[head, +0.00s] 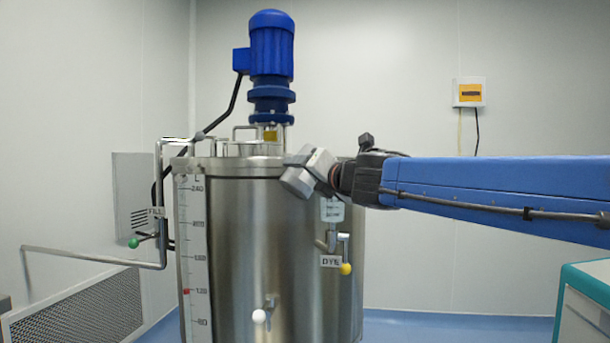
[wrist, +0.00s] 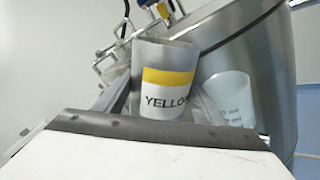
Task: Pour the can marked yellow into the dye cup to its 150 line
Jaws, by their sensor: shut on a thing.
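The can marked yellow (wrist: 165,57) is a grey metal can with a yellow and white band reading "YELLOW". My gripper (wrist: 160,98) is shut on it, with a finger on each side. In the head view my gripper (head: 308,172) is at the tank's upper front, and I cannot clearly tell the can from it there. The dye cup (head: 332,211) is a small translucent cup on the tank's front, just below and right of my gripper. In the wrist view the dye cup (wrist: 231,92) is right of the can, apart from it. Its marks are too small to read, and its fill level is unclear.
The steel tank (head: 240,250) carries a blue motor (head: 271,50) and a level scale (head: 196,260). Below the cup are a DYE label (head: 330,261) and a yellow-knobbed valve handle (head: 345,268). A FILL pipe (head: 95,257) with a green knob is at left. A teal-edged cabinet (head: 585,300) stands at right.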

